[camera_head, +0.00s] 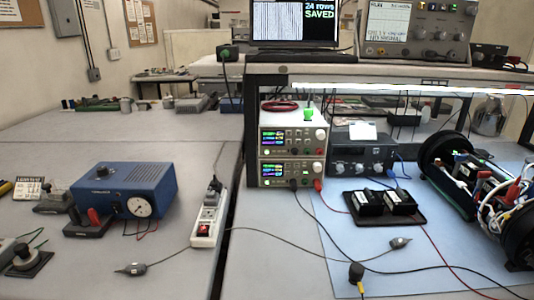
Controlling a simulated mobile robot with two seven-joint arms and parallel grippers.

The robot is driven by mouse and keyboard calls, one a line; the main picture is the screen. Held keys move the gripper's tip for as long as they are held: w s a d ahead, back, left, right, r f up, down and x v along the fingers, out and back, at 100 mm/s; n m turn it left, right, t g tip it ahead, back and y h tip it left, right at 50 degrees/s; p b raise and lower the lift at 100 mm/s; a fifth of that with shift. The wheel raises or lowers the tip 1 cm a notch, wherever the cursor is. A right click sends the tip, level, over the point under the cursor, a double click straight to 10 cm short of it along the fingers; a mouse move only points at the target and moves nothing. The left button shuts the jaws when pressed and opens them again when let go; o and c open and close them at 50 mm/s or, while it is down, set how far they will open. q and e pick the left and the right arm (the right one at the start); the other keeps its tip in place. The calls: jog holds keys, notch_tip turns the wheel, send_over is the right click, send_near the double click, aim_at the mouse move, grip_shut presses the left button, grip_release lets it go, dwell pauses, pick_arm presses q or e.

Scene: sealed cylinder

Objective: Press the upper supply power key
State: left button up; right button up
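Two power supplies are stacked on the right-hand bench, under the shelf. The upper supply (310,142) has a lit, coloured display on the left of its front and a knob at its right. Its power key is too small to tell apart from the other front controls. The lower supply (311,173) sits directly beneath it, also with a lit display, and black and red plugs sit at its lower front. A small green item (308,115) is on top of the upper supply. Neither of my grippers is in view.
A dark box instrument (362,157) stands right of the supplies. A black tray (384,208) and loose cables lie in front on the blue mat (325,255). A power strip (208,220) and blue box (124,191) are at left. A large cylinder assembly is at right.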

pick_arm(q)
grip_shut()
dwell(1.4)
